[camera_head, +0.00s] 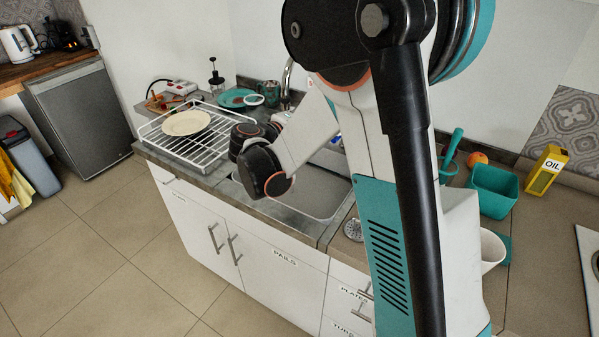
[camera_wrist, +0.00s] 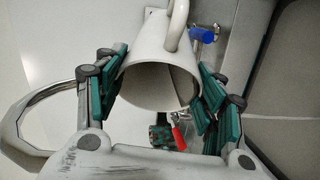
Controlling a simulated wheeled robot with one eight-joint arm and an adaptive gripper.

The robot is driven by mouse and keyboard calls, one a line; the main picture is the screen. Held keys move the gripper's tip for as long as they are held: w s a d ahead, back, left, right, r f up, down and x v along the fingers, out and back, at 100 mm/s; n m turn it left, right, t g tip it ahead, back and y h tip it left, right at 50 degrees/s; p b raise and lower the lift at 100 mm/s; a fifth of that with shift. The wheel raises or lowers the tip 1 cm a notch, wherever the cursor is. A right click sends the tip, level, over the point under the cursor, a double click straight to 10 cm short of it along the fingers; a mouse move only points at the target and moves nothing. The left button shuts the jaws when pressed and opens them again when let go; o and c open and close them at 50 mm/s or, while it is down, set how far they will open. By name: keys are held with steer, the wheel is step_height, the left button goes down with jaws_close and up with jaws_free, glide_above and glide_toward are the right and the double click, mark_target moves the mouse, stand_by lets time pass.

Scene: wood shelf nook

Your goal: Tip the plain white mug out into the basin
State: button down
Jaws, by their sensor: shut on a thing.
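My gripper (camera_wrist: 162,84) is shut on the plain white mug (camera_wrist: 148,52), with finger pads on both sides of its wall. In the wrist view the mug's open mouth faces the camera and its handle is at the top. The inside looks grey and shaded; I cannot tell whether anything is in it. In the head view the grey basin (camera_head: 318,190) is set in the counter, partly covered by my arm. My gripper and the mug cannot be made out there.
A curved metal tap (camera_head: 287,76) stands behind the basin and shows close at the left in the wrist view (camera_wrist: 14,112). A white dish rack (camera_head: 164,140) with a plate (camera_head: 187,122) is left of the basin. A teal tub (camera_head: 493,190) and yellow oil box (camera_head: 546,170) stand right.

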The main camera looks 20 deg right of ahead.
steer(key=shift+a+f+h+b, duration=0.5)
steer(key=shift+a+b, duration=0.1)
steer(key=shift+b, duration=0.65)
steer(key=shift+a+f+n+t+h+b, duration=0.45)
steer(key=shift+f+h+b, duration=0.25)
steer(key=shift+b, duration=0.65)
steer(key=shift+d+r, duration=0.1)
